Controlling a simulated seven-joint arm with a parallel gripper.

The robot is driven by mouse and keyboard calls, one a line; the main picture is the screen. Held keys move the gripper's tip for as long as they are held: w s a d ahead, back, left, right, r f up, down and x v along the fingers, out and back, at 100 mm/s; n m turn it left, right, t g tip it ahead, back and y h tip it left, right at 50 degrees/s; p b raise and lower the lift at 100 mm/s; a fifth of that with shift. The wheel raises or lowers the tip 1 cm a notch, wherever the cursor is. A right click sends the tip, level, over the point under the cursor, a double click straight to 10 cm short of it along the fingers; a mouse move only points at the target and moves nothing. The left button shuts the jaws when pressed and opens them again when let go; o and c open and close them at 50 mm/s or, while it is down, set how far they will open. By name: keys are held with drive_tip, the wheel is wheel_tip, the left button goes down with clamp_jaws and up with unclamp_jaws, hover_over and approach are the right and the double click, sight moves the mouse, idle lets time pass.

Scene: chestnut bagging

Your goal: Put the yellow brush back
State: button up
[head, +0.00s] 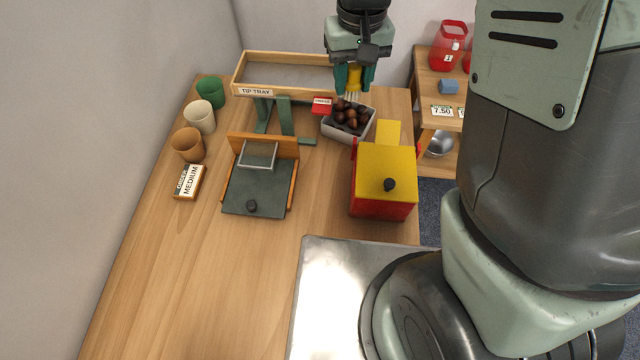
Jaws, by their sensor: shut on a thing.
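My gripper (354,80) is at the back of the table, pointing down, with its teal fingers shut on the yellow brush (355,77). The brush's pale bristles (351,96) point down, just above or at the chestnuts (350,115) in a grey bin (361,134). I cannot tell whether the bristles touch the chestnuts. The upper part of the brush is hidden between the fingers.
A wooden tip tray (240,77) on a green stand (285,117) is left of the bin. A red and yellow box (383,210) with a black knob stands in front. Cups (188,145), a MEDIUM sign (188,182) and a green board (255,192) are left. The front-left table is clear.

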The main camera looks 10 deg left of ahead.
drive_tip(key=s+a+f+n, duration=0.1)
drive_tip(key=s+f, duration=0.2)
drive_tip(key=f, duration=0.2)
drive_tip(key=s+a+f+n, duration=0.1)
drive_tip(key=s+a+f, duration=0.1)
drive_tip(key=s+f, duration=0.2)
drive_tip(key=s+a+f+n, duration=0.1)
drive_tip(key=s+f, duration=0.2)
drive_tip(key=f, duration=0.4)
drive_tip(key=shift+s+a+f+n, duration=0.15)
drive_tip(key=shift+s+f+n, duration=0.1)
drive_tip(key=shift+f+n, duration=0.15)
drive_tip(key=shift+f, duration=2.4)
drive_tip(key=shift+f, duration=0.15)
drive_tip(key=o, duration=1)
drive_tip(key=shift+w, duration=0.1)
drive_tip(key=shift+o, duration=0.2)
drive_tip(key=shift+a, duration=0.1)
wheel_tip(320, 180, up, 12)
drive_tip(key=shift+r, duration=0.25)
